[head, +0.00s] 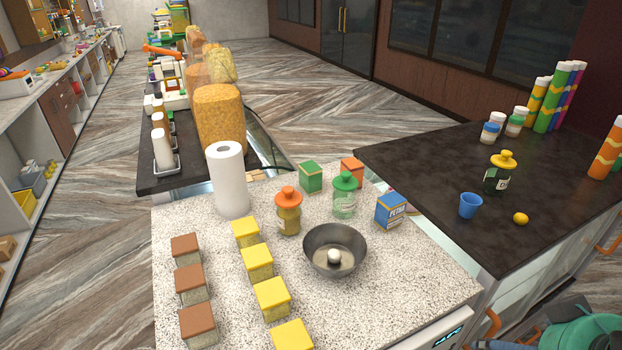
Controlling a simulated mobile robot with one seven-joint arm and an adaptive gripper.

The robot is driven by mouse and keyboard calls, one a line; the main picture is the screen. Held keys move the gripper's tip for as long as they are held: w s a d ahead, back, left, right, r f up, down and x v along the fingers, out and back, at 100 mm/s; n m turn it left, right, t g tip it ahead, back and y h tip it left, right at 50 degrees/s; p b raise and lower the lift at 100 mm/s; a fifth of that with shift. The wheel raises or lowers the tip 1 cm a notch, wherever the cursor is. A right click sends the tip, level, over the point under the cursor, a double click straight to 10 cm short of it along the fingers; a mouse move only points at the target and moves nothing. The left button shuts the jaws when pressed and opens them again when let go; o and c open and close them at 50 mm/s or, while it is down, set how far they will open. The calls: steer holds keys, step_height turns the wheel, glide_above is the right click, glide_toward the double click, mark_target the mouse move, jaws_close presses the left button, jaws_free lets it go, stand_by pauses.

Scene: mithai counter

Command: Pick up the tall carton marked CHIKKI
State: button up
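No lettering that reads CHIKKI is legible in the head view. A green carton (311,177) stands at the back of the speckled white counter (375,305), behind the two lidded jars. An orange-red carton (351,169) stands to its right, partly hidden behind the green-lidded jar. I cannot tell which of these, if any, is the CHIKKI carton. My gripper is not in view.
An orange-lidded jar (288,211), a green-lidded jar (345,196) and a steel bowl (335,249) holding a white ball stand near the cartons. A paper roll (228,180) stands left. Yellow-lidded and brown-lidded boxes line the front. A dark counter (430,165) adjoins at right.

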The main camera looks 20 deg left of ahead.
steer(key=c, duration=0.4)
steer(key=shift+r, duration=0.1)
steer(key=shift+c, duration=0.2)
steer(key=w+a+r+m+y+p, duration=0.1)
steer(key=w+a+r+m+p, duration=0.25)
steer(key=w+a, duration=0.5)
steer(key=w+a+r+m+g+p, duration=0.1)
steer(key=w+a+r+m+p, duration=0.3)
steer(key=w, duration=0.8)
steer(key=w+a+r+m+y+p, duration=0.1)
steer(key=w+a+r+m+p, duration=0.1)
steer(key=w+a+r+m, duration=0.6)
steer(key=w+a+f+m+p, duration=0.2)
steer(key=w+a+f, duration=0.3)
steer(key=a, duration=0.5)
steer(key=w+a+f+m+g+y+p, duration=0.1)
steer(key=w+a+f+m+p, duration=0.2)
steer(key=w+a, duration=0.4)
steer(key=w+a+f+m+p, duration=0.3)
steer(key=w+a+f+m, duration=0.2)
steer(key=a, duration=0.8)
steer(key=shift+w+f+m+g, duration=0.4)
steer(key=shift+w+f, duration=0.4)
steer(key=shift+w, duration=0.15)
